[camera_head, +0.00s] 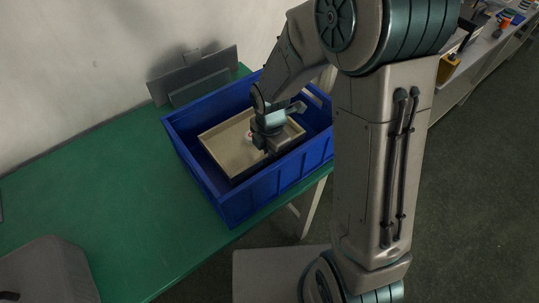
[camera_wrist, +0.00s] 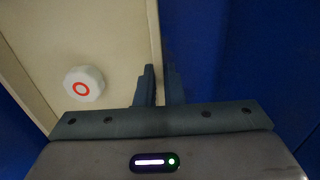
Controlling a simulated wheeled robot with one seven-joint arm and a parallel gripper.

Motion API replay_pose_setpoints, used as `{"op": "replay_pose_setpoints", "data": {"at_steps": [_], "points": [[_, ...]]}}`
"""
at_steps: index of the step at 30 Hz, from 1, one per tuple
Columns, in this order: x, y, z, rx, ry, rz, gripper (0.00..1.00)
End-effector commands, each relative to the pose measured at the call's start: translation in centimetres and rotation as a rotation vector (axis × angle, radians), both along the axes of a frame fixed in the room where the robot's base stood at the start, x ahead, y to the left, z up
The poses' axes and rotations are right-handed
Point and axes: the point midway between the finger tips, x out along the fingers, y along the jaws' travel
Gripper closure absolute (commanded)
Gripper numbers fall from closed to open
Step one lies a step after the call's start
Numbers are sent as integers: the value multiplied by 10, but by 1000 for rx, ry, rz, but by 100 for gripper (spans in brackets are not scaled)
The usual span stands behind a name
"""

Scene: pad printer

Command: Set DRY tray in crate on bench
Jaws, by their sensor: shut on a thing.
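The blue crate (camera_head: 247,199) stands on the green bench (camera_head: 95,205). The cream tray (camera_head: 226,153) is inside the crate, within its walls; I cannot tell whether it touches the crate floor. My gripper (camera_head: 270,147) reaches down into the crate at the tray's edge. In the wrist view my gripper (camera_wrist: 158,85) is shut on the tray's rim, with one finger on each side of it. The tray (camera_wrist: 105,30) fills the upper left there and holds a white piece with a red ring (camera_wrist: 84,84). No DRY label can be read.
A grey plate-like stand (camera_head: 195,78) stands behind the crate near the wall. A grey rounded object (camera_head: 48,272) is at the front left. The bench left of the crate is clear. A shelf with small items (camera_head: 485,40) is at the upper right.

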Motion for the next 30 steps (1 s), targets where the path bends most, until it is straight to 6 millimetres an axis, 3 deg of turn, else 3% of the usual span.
{"op": "replay_pose_setpoints", "data": {"at_steps": [4, 16, 18, 19, 30], "points": [[0, 0, -16, 0, 0, 1, 100], [0, 0, -21, 0, -1, 0, 100], [0, 0, -20, 0, -1, 0, 75], [0, 0, -20, 0, -1, 0, 70], [0, 0, -14, 0, -1, 0, 70]]}}
